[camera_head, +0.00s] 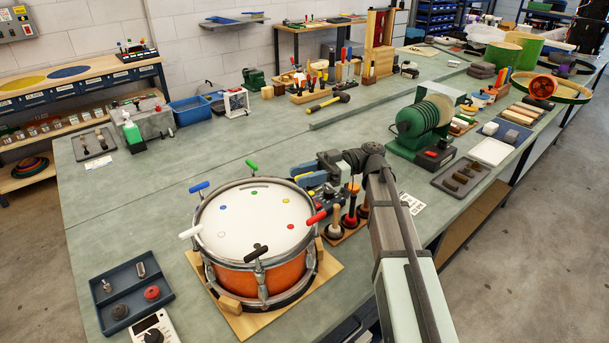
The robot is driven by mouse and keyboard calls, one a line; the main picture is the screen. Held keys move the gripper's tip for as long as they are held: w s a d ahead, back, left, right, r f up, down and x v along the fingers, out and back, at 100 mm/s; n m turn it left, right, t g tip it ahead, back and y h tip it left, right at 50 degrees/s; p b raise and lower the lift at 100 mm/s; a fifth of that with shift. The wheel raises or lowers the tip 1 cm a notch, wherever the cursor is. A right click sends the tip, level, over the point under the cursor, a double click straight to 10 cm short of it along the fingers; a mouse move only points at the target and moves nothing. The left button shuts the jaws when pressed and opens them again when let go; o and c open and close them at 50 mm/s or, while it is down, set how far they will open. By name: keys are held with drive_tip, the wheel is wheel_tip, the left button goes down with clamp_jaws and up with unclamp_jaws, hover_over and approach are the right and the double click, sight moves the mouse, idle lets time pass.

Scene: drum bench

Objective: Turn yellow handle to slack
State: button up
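An orange drum (268,278) with a white head stands on a wooden board. Key handles around its rim are blue (200,187), green (252,165), white (190,232), red (316,217) and black (257,251). A yellow dot (285,199) is on the head at the right rear. My gripper (306,175) is at the rim beside that dot, coming from the right with its fingers pointing left. A small yellow bit, seemingly the yellow handle, shows between the fingertips; the rest is hidden. I cannot tell if the fingers grip it or only surround it.
A wooden rack (345,230) of upright tools stands close right of the drum, by my arm. A dark tray (131,292) and a white meter (155,328) lie to the left front. A green machine (422,125) stands farther right. The bench left of the drum is clear.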

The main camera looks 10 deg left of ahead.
drive_tip(key=shift+r, duration=0.15)
wheel_tip(320, 180, up, 10)
drive_tip(key=shift+f, duration=0.1)
idle(0.6)
drive_tip(key=shift+c, duration=0.4)
